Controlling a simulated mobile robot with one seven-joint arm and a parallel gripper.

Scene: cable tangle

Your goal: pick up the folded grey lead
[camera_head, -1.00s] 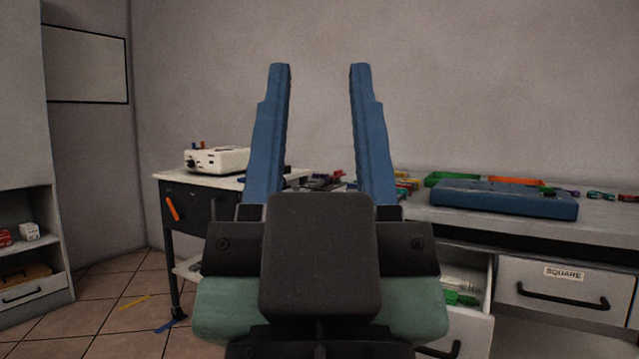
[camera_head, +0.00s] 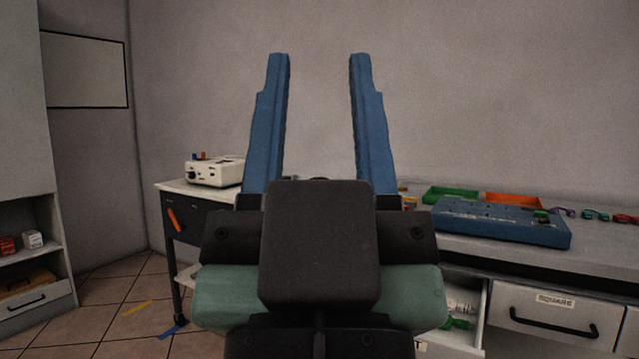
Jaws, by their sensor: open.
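My gripper (camera_head: 319,62) is in the middle of the head view. Its two blue fingers point up and stand wide apart, with only the bare wall showing between them. I cannot make out the folded grey lead. My gripper and wrist hide the middle of the workbench (camera_head: 480,240), where small items lie.
A blue case (camera_head: 500,222) lies on the bench at right, with a green tray (camera_head: 450,194) and an orange tray (camera_head: 514,201) behind it. A white instrument (camera_head: 214,171) stands on a cart (camera_head: 190,210) at left.

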